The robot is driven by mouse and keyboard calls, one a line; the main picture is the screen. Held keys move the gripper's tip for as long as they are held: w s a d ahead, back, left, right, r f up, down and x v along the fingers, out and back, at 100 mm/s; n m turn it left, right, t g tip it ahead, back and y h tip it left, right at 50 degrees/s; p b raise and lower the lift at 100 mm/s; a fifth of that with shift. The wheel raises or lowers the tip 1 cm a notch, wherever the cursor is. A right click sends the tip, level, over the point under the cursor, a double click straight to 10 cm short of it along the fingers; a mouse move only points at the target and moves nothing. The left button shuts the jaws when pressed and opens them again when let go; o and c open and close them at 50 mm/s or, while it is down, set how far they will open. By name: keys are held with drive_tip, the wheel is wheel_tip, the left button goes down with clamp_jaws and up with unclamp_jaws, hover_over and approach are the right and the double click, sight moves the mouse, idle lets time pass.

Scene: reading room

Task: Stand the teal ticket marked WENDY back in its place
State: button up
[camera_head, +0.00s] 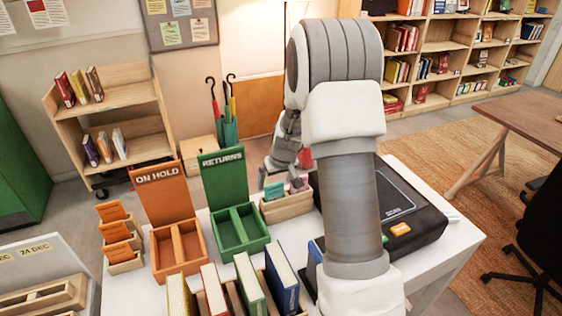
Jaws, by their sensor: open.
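A small teal ticket (274,190) shows in the left part of a low wooden box (287,208) on the white table. Its lettering is too small to read, so I cannot tell whether it is marked WENDY. A pink ticket (298,184) shows beside it on the right. My gripper (280,178) is open, at or just above the box. The picture does not show whether its fingers touch the teal ticket. My arm hides the box's right end and part of the table behind it.
A green RETURNS tray (240,249) and an orange ON HOLD tray (180,270) stand left of the box. Orange-ticketed holders (124,263) stand further left. Several upright books (281,279) are in front. A black device (412,222) lies right of my arm.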

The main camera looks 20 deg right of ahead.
drive_tip(key=v, duration=1.3)
drive_tip(key=shift+p, duration=0.3)
drive_tip(key=shift+f, duration=0.1)
